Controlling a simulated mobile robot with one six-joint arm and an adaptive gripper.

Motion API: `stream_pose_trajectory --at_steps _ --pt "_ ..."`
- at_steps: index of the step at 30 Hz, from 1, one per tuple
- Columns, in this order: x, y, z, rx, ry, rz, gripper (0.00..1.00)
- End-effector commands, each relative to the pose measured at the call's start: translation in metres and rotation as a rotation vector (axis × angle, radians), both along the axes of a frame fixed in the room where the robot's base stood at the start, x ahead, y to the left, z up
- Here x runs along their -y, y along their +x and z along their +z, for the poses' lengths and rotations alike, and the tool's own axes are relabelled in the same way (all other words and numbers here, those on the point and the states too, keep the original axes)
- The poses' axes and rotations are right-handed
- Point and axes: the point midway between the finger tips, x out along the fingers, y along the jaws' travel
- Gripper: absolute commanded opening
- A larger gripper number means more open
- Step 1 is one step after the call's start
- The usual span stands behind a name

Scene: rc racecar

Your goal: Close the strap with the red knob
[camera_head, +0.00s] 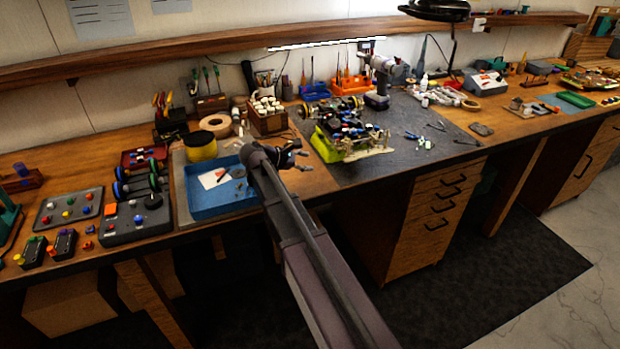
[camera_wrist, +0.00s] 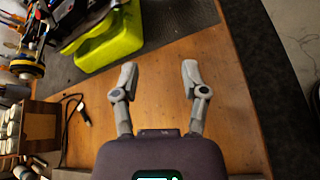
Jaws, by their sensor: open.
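An RC car chassis (camera_head: 352,132) with dark parts sits on the grey mat, with a lime-green piece (camera_head: 326,146) at its left. The lime-green piece also shows in the wrist view (camera_wrist: 110,43), at the top left. I cannot make out a strap or a red knob on the car; they are too small or hidden. My gripper (camera_head: 290,155) is over the bare wood between the blue tray and the car.
A blue tray (camera_head: 205,205) lies left of my gripper. A wooden box of white-topped bottles (camera_head: 267,117) stands behind it. A black cable (camera_wrist: 72,112) lies on the wood. A drill (camera_head: 378,80) stands behind the car. Pliers lie on the mat's right part, which has free room.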

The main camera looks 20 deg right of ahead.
Motion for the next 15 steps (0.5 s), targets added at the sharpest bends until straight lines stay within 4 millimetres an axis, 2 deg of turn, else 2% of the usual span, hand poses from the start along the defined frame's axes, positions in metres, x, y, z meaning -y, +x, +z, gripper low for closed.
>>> stream_pose_trajectory --at_steps 3,15 --pt "-0.002 -0.018 -0.002 0.061 0.053 -0.04 0.57" --pt "-0.01 -0.062 -0.011 0.246 0.212 -0.185 0.57"
